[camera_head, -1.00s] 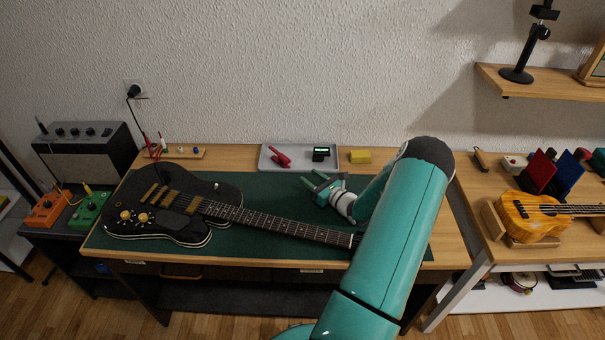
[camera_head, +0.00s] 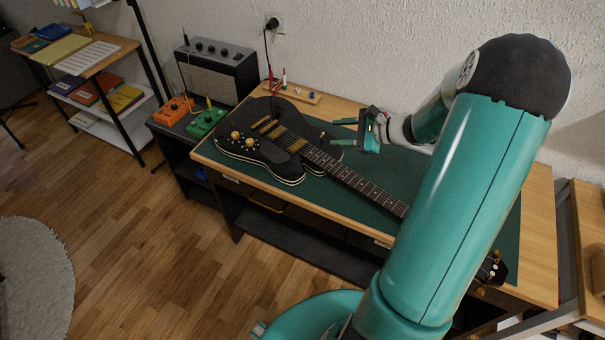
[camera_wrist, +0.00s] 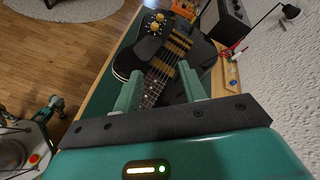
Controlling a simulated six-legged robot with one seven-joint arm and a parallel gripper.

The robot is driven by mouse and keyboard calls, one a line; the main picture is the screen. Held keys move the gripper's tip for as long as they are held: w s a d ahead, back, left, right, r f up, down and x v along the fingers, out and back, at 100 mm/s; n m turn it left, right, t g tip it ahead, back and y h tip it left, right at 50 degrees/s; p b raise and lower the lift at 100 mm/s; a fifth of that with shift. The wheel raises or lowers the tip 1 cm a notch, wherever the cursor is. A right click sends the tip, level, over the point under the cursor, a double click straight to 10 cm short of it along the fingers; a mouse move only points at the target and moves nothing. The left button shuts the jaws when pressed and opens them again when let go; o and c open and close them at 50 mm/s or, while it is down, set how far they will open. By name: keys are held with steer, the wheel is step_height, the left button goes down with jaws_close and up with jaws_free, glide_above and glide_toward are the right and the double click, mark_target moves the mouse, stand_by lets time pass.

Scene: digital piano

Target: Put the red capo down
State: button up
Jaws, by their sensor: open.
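The red capo shows in neither current view; in the older head view a red clamp-like item lies on the grey tray at the back of the bench. My gripper (camera_head: 338,132) is open with nothing between its fingers, above the green mat (camera_head: 322,193) and just right of the black guitar's body (camera_head: 268,150). In the wrist view my gripper (camera_wrist: 161,86) points along the guitar (camera_wrist: 178,45), its two teal fingers apart with the guitar's neck seen between them. The tray is not visible now, and my arm covers the bench's back right.
An orange pedal (camera_head: 173,110), a green pedal (camera_head: 206,122) and an amplifier (camera_head: 217,72) stand left of the bench. A wooden strip with small tools (camera_head: 296,94) lies at the bench's back edge. Open floor (camera_head: 165,240) lies at the front left.

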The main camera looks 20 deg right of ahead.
steer(key=s+a+r+n+g+h, duration=0.1)
steer(key=s+a+r+n+g, duration=0.3)
steer(key=a, duration=0.4)
steer(key=s+a+r+n+g+h, duration=0.1)
steer(key=s+a+r+n+g, duration=0.2)
steer(key=a+n, duration=0.4)
steer(key=s+a+r+n+t+h, duration=0.1)
steer(key=s+a+r+n+h, duration=0.2)
steer(key=s, duration=0.4)
steer(key=s+a+r+n+t+h, duration=0.1)
steer(key=s+a+r+n+h, duration=0.2)
steer(key=s+r+n, duration=0.3)
steer(key=shift+s+a+r+n+t+h, duration=0.2)
steer(key=shift+s+r+n+t+h, duration=0.15)
steer(key=shift+s, duration=0.45)
steer(key=shift+c, duration=0.5)
steer(key=shift+d, duration=0.25)
